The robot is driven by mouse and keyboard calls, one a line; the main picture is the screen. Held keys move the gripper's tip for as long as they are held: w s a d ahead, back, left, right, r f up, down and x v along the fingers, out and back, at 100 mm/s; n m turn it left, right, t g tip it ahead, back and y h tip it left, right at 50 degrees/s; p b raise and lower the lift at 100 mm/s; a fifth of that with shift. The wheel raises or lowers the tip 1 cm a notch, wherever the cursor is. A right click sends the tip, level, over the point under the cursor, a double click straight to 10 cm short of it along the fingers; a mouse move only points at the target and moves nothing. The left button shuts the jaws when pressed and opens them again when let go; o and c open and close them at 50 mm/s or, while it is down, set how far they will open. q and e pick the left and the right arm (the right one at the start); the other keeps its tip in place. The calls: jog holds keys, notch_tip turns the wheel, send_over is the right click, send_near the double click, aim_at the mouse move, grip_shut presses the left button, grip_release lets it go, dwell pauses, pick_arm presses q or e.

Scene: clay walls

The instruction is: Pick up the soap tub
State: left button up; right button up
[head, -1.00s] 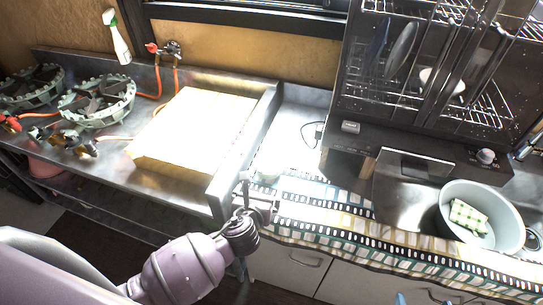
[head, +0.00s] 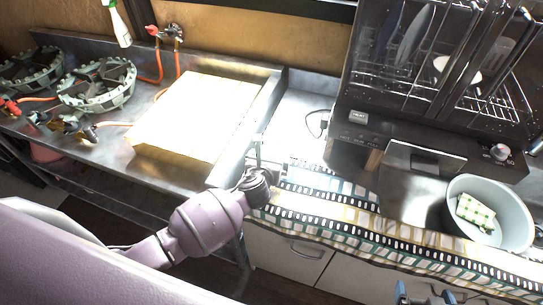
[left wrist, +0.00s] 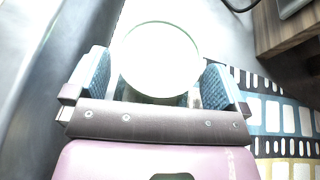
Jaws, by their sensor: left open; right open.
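The soap tub (left wrist: 160,60), with a round pale greenish-white top, is in the left wrist view between the two blue-padded fingers of my left gripper (left wrist: 157,82). The fingers are open, one on each side, with a visible gap at least on the right. In the head view my left gripper (head: 262,170) is at the counter beside the metal stove ledge, and I cannot make out the tub there. My right gripper (head: 426,297) shows only its blue fingertips at the bottom edge, apart and empty.
A film-strip patterned cloth (head: 350,220) lies along the counter front. A raised metal ledge (head: 245,135) stands left of my left gripper. A dark dish cabinet (head: 430,100) is at the right, with a pale basin (head: 515,225) holding a green checked item (head: 477,213).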

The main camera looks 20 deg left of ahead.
pick_arm(q)
jog(key=shift+x, duration=1.15)
jog(key=c, duration=0.8)
jog(key=shift+r, duration=0.15)
